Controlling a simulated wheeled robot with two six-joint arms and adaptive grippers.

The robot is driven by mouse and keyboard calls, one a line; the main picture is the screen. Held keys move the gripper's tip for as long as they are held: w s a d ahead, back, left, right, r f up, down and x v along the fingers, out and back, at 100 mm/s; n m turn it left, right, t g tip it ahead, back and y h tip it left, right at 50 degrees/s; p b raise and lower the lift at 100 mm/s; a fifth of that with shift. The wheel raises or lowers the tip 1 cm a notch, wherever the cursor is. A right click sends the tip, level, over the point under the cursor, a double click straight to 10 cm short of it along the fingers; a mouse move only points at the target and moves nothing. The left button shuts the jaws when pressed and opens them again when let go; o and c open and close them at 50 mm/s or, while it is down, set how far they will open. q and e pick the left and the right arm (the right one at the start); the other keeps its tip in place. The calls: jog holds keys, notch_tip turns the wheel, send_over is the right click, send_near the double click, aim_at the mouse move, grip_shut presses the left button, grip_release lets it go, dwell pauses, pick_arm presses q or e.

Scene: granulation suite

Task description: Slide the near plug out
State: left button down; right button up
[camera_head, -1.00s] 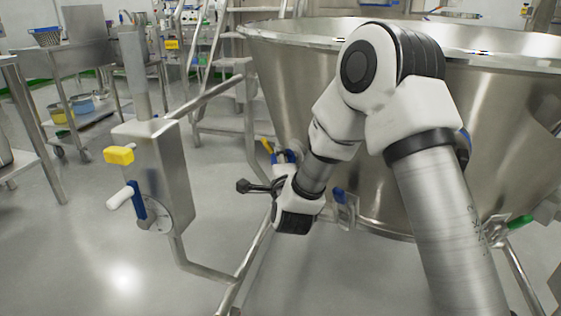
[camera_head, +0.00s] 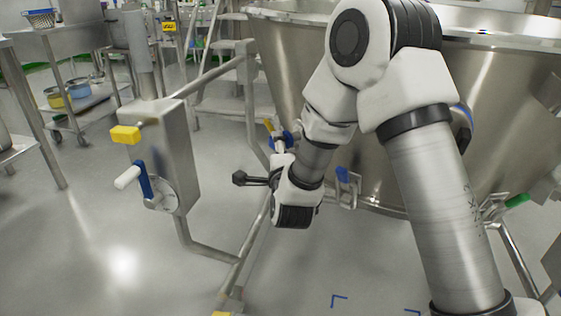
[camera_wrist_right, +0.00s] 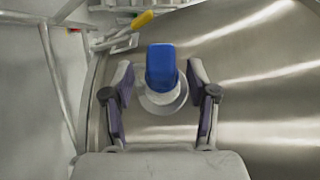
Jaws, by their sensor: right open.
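A blue plug (camera_wrist_right: 161,66) with a round pale collar (camera_wrist_right: 162,97) shows in the right wrist view, in front of the steel vessel (camera_wrist_right: 250,90). My right gripper (camera_wrist_right: 161,80) is open, with one finger on each side of the plug. Clear gaps show between the fingers and the blue part, so it is not gripped. In the head view, blue parts (camera_head: 283,141) show beside my right wrist at the vessel's lower left. My left gripper is out of view.
A steel post box with a yellow block (camera_head: 125,135) and a blue crank (camera_head: 144,179) stands left of my right arm. A yellow lever (camera_wrist_right: 142,19) is just above and left of the plug. Frame pipes (camera_head: 252,237) run below. Open floor lies at left.

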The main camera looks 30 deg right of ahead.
jog(key=v, duration=0.8)
jog(key=shift+s+a, duration=0.2)
jog(key=shift+s, duration=0.15)
jog(key=s+a+f+n+g+y+p, duration=0.1)
jog(key=s+f+n+g, duration=0.2)
jog(key=f, duration=0.7)
jog(key=s+a+f+n+g+y, duration=0.15)
jog(key=s+f, duration=0.25)
jog(key=f, duration=0.6)
jog(key=s+f+n+g+y+p, duration=0.15)
jog(key=s+f+g, duration=0.25)
jog(key=f, duration=0.5)
jog(key=s+a+f+n+g+y, duration=0.25)
jog(key=s+f+n+g, duration=0.2)
jog(key=s+n, duration=0.4)
jog(key=s+a+f+n+g+y, duration=0.25)
jog(key=s+f+n, duration=0.25)
jog(key=s+n, duration=0.3)
notch_tip(320, 180, up, 38)
jog(key=p, duration=3.7)
jog(key=shift+w+a+f+h+p, duration=0.15)
jog(key=shift+w+a+h+p, duration=0.25)
jog(key=shift+w+a, duration=0.05)
